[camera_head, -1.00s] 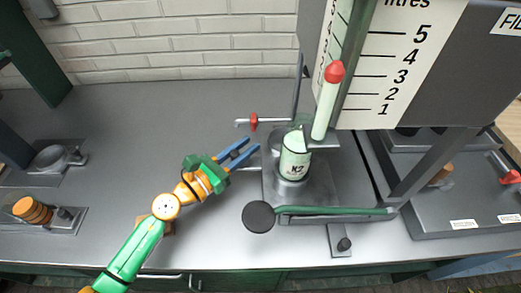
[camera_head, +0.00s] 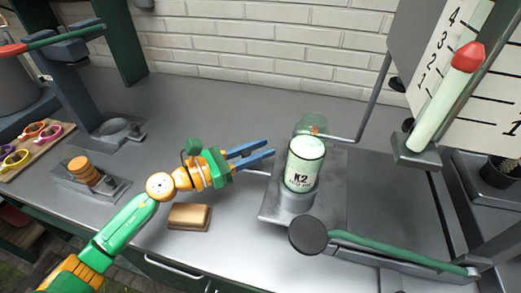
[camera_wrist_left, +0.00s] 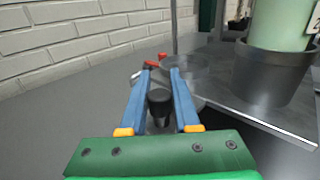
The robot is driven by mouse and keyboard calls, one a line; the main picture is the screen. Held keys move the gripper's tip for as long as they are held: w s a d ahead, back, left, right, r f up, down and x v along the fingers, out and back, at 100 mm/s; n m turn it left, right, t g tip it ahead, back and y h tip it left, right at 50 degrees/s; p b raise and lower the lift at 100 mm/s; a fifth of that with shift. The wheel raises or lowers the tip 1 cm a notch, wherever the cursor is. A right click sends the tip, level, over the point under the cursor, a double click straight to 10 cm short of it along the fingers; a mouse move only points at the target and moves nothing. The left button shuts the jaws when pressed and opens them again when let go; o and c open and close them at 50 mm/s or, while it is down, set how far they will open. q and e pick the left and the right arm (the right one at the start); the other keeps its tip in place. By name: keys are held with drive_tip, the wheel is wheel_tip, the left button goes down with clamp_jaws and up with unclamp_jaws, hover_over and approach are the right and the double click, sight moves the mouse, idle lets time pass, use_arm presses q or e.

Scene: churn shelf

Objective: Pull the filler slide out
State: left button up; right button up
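The filler (camera_head: 332,200) is a metal plate assembly on the counter, with a pale can marked K2 (camera_head: 304,165) upright in a metal cup on it. A thin metal rod (camera_head: 257,173) shows at the plate's left edge, beside my fingers; it may belong to the slide. My left gripper (camera_head: 262,153) is open, left of the plate and pointing towards it. In the left wrist view, a black knob (camera_wrist_left: 159,105) appears between the two blue fingers, with a gap on each side; contact cannot be told. My right gripper is not in view.
A black round pad on a green lever (camera_head: 308,235) is in front of the plate. A level tube with a red cap (camera_head: 467,57) stands at right. A wooden block (camera_head: 189,216) lies near the front edge.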

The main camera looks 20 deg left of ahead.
use_arm(q)
drive_tip(key=o, duration=0.3)
drive_tip(key=b+v, duration=0.1)
drive_tip(key=v, duration=0.2)
drive_tip(key=b+v, duration=0.2)
drive_tip(key=v, duration=0.1)
drive_tip(key=shift+f, duration=0.2)
drive_tip(key=shift+s+a+r+b, duration=0.15)
drive_tip(key=shift+s+a+b, duration=0.2)
drive_tip(key=shift+s+a, duration=0.05)
drive_tip(key=shift+r, duration=0.1)
